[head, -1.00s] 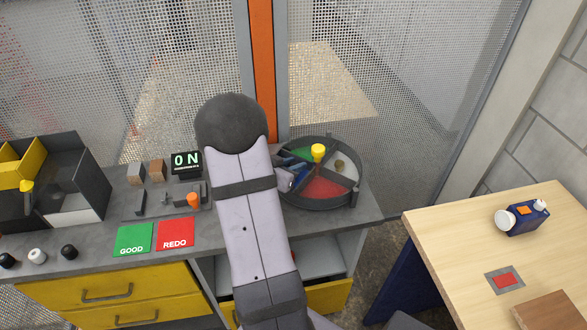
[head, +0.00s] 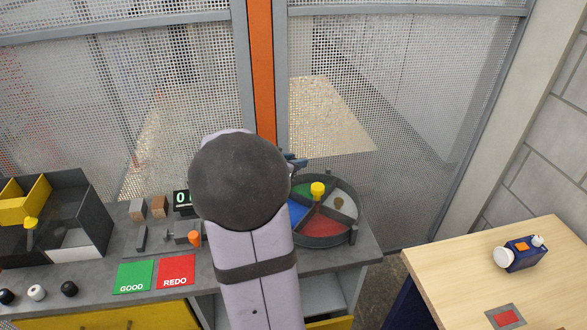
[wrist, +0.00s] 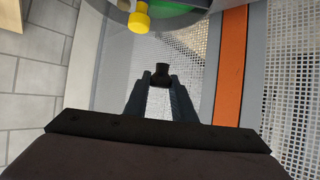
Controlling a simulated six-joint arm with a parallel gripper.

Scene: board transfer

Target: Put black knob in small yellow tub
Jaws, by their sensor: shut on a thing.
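A black knob (wrist: 161,70) is held between the fingertips of my gripper (wrist: 161,80) in the wrist view, clear of any surface. In the head view my gripper (head: 298,161) shows only in part behind my arm, above the back edge of the round divided tray; the knob cannot be made out there. A yellow tub (head: 20,208) sits inside the dark open box at the far left of the bench, well away from my gripper. Its inside is only partly visible.
The round tray (head: 324,240) has coloured sectors and a yellow centre knob (head: 317,188). Green GOOD (head: 133,277) and red REDO (head: 176,271) pads lie mid-bench. Black and white knobs (head: 37,292) stand front left. Mesh fencing rises behind. A wooden table (head: 450,270) is at right.

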